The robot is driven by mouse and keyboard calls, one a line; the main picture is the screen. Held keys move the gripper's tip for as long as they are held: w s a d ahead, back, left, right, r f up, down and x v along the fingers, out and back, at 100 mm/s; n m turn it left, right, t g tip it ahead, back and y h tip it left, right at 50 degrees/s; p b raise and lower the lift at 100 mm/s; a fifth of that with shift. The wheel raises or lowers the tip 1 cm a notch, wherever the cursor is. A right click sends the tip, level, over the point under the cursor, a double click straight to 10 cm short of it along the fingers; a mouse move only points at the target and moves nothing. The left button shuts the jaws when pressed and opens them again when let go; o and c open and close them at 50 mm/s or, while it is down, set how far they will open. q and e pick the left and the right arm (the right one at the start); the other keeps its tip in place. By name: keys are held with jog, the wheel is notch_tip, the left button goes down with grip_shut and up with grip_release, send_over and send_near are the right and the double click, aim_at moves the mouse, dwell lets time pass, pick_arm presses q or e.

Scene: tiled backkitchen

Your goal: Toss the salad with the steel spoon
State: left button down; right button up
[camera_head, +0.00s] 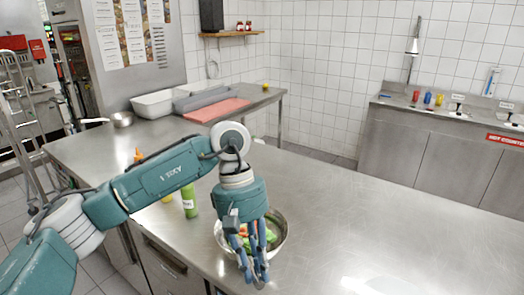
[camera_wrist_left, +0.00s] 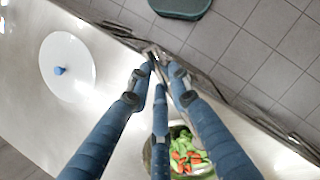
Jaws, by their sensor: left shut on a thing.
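The steel bowl (camera_head: 283,233) stands on the counter in the head view, partly behind my left gripper. It holds salad (camera_head: 268,234) with green and orange-red pieces; the salad also shows in the left wrist view (camera_wrist_left: 186,152), below the fingers. My left gripper (camera_head: 256,278) points down at the bowl's near side. In the left wrist view the blue fingers (camera_wrist_left: 158,72) come together on a thin metal piece (camera_wrist_left: 151,49), which seems to be the steel spoon; most of it is hidden. My right gripper is in neither view.
A green bottle (camera_head: 189,201) stands left of the bowl, close to my arm. A white disc with a blue knob (camera_wrist_left: 67,68) lies on the counter. A red board (camera_head: 215,110), a white tub (camera_head: 155,103) and a pan (camera_head: 121,119) are farther back. The counter (camera_head: 370,220) right of the bowl is clear.

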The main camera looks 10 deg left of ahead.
pick_arm(q)
jog(key=w+a+r+n+t+h, duration=0.1)
jog(key=w+r+n+t+h, duration=0.2)
jog(key=w+r+n+t, duration=0.5)
jog(key=w+a+r+n+t+h, duration=0.1)
jog(key=w+r+n+t+h, duration=0.3)
jog(key=w+r+n, duration=0.7)
jog(key=w+f+m+b, duration=0.1)
jog(key=w+f+b, duration=0.2)
jog(key=f+b, duration=0.6)
notch_tip(320, 180, down, 9)
jog(key=shift+r+m, duration=0.1)
jog(key=shift+m, duration=0.3)
jog(key=shift+a, duration=0.1)
